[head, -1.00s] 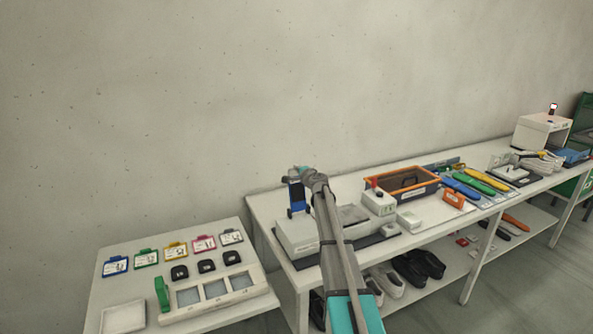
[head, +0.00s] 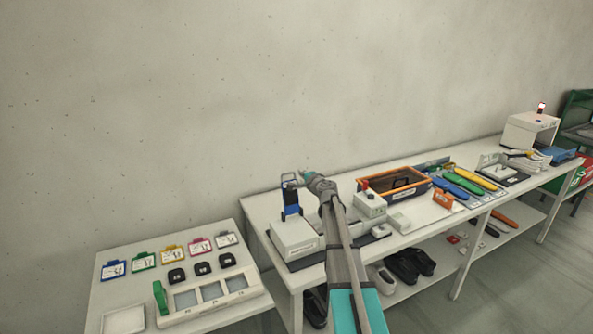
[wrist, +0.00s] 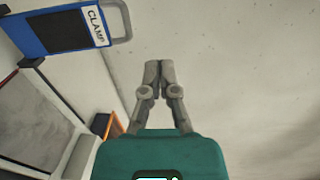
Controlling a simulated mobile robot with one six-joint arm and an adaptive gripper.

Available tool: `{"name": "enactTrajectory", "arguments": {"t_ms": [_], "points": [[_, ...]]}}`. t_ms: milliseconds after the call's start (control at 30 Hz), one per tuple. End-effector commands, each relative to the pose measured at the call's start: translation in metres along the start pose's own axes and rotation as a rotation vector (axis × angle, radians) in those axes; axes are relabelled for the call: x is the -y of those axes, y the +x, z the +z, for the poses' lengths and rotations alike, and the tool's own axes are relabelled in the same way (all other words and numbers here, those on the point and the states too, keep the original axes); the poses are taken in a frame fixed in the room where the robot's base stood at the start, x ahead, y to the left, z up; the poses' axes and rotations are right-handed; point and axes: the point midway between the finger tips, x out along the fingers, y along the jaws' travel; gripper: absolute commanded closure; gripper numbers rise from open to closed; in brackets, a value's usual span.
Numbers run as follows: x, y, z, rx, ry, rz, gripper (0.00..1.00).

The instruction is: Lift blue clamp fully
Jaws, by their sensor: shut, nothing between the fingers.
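The blue clamp (head: 291,198) stands upright on the white press-like box (head: 293,237) at the left end of the long bench. In the wrist view its blue body (wrist: 60,32), with a dark panel, a white CLAMP label and a grey loop handle, fills the upper left. My gripper (wrist: 158,68) is shut and empty. Its fingertips are to the right of the clamp in that view, apart from the handle. In the head view my wrist is just right of the clamp's top, and the fingers are too small to make out.
An orange-rimmed crate (head: 398,185) and a white box with a red top (head: 369,203) stand to the right on the bench. A lower table (head: 180,290) with coloured tags is at the left. The wall is behind; the space above the bench is clear.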

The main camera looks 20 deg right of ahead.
Motion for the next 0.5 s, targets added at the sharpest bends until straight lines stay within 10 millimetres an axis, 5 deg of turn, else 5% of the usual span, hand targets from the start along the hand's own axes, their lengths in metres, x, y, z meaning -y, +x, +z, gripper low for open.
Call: {"name": "enactTrajectory", "arguments": {"t_ms": [200, 500], "points": [[0.007, -0.019, 0.0, -0.001, 0.0, 0.0, 1.0], [0.007, -0.021, 0.0, 0.0, 0.0, 0.0, 1.0]]}}
